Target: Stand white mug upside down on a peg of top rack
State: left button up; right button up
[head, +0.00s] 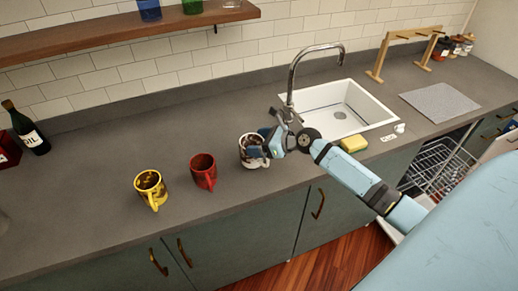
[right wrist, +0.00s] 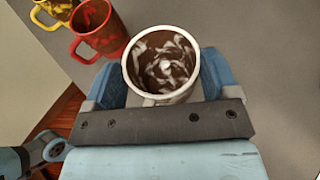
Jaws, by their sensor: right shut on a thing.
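The white mug (head: 251,160) is upright at the counter's front part, left of the sink, with brown stains inside. It also shows in the right wrist view (right wrist: 161,62), its open mouth facing the camera. My right gripper (head: 262,147) is shut on it, with a blue finger on each side in the right wrist view (right wrist: 162,82). I cannot tell whether the mug touches the counter. The top rack (head: 437,162) is a wire rack in the open dishwasher at the right, partly hidden by my own body; single pegs are hard to make out. My left gripper is not in view.
A red mug (head: 203,172) and a yellow mug (head: 150,189) stand left of the white mug. The sink (head: 372,108) with its faucet (head: 291,75), a yellow sponge (head: 353,144), a grey mat (head: 440,103) and a wooden stand (head: 378,62) lie to the right.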

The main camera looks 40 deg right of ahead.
jog(key=shift+f, duration=1.4)
jog(key=shift+f, duration=0.15)
jog(key=o, duration=1.4)
